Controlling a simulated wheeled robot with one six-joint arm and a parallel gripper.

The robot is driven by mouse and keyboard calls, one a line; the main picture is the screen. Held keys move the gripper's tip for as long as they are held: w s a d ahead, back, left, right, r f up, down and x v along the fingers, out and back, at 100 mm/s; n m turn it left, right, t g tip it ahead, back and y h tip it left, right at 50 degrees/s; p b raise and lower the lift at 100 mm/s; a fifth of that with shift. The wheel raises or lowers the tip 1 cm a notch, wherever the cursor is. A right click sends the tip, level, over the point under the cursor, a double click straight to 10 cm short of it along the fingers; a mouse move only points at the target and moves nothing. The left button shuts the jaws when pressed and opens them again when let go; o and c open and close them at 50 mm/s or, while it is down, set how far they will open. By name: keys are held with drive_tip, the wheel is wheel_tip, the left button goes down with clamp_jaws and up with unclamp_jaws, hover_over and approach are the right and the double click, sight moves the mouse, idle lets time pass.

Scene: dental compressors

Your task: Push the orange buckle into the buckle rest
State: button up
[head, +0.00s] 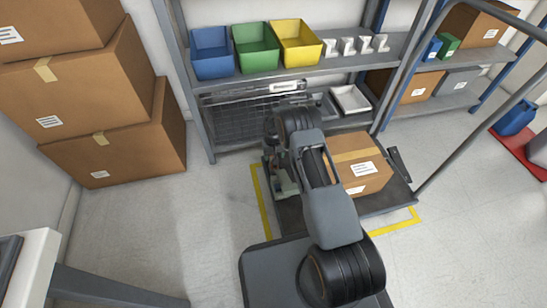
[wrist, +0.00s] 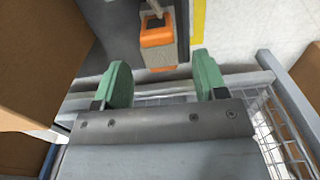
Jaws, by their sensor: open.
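The orange buckle (wrist: 157,32) shows at the top middle of the wrist view, with a short grey piece at its far end. It is at a pale grey-beige block (wrist: 161,57), which looks like the buckle rest; I cannot tell how far in the buckle sits. My gripper (wrist: 162,66) is open and empty, its two green fingers spread left and right. The buckle lies beyond the fingertips, between their lines, apart from both. In the head view my arm covers this area, and I cannot make out the buckle there.
A cardboard box (head: 357,165) stands on a dark platform (head: 381,205) right of my arm, within yellow floor lines (head: 394,226). Behind is a grey shelf with blue, green and yellow bins (head: 296,44). Stacked boxes (head: 117,142) stand left. Wire mesh (wrist: 284,130) is close at right in the wrist view.

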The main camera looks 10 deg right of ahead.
wheel_tip(320, 180, up, 10)
drive_tip(key=p, duration=0.3)
drive_tip(key=shift+r, duration=0.25)
drive_tip(key=s+r+t+p, duration=0.1)
drive_tip(key=s+r+p, duration=0.35)
drive_tip(key=r, duration=0.85)
drive_tip(key=s+r+p, duration=0.2)
drive_tip(key=r+p, duration=0.5)
drive_tip(key=r, duration=0.7)
drive_tip(key=s+r+t+p, duration=0.1)
drive_tip(key=s+r+p, duration=0.35)
drive_tip(key=r, duration=0.85)
drive_tip(key=s+r+p, duration=0.9)
drive_tip(key=r, duration=0.3)
drive_tip(key=s+r+t+p, duration=0.1)
drive_tip(key=s+r+p, duration=0.8)
drive_tip(key=r, duration=0.3)
drive_tip(key=shift+s+a+r+t+p, duration=0.3)
drive_tip(key=shift+s+r, duration=0.1)
drive_tip(key=shift+s, duration=0.4)
